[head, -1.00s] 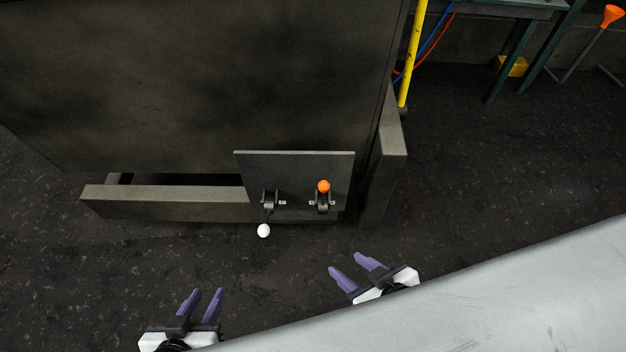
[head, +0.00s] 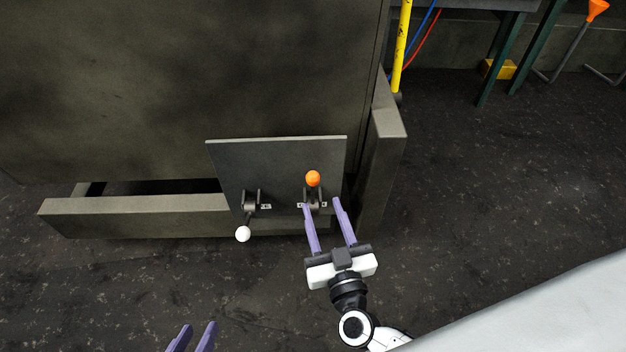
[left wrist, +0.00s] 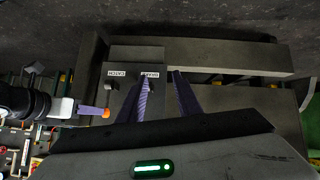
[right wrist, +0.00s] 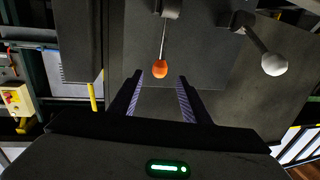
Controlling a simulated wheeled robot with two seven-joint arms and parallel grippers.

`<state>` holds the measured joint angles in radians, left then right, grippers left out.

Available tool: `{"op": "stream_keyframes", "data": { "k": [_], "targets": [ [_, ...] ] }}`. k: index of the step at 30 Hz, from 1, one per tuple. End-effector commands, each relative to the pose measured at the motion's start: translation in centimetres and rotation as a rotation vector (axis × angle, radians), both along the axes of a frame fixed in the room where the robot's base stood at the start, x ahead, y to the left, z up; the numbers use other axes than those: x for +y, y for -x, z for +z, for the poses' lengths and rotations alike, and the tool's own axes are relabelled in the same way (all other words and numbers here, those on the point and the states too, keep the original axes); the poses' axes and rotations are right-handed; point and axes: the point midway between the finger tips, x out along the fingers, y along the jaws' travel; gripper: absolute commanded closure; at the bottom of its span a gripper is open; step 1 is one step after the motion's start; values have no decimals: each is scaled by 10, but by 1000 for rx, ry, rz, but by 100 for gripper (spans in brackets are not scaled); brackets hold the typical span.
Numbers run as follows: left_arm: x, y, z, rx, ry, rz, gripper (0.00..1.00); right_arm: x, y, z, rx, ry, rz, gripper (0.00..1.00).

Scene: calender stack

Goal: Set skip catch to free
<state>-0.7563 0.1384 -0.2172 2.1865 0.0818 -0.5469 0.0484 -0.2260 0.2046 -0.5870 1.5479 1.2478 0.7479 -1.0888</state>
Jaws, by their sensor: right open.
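The catch is a lever with an orange knob (head: 313,178) on the right of a dark upright panel (head: 280,160). A CATCH label (left wrist: 118,73) shows by it in the left wrist view. The lever points up in the head view. My right gripper (head: 322,203) is open and empty, its fingers pointing at this lever. In the right wrist view the orange knob (right wrist: 160,68) appears centred between and beyond the fingertips; contact cannot be told. My left gripper (head: 199,324) is open and empty, low and away from the panel.
A second lever with a white knob (head: 243,234) sits left of the catch, tilted down and outward; a BRAKE label (left wrist: 152,75) is beside it. A grey post (head: 390,135) stands close right of the panel. A low beam (head: 140,215) runs left. Floor in front is clear.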

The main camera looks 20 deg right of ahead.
Motion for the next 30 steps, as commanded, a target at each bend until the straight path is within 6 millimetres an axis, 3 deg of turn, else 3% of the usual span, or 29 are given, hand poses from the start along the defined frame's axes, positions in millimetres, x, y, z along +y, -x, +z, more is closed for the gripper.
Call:
{"op": "stream_keyframes", "data": {
  "k": [9,15,28,30],
  "targets": [
    [-9,-8,-12,31,-3,-37,69,-5,-58,-1,-7,0,0,57],
    [-14,-11,-17,55,-5,-58,69,-8,-85,-1,-4,-1,0,57],
    [-15,-11,-18,67,-6,-67,69,-8,-96,1,-2,-1,1,57],
    [-16,-10,-18,67,-6,-67,69,-8,-95,1,-2,-1,1,69]
  ]
}}
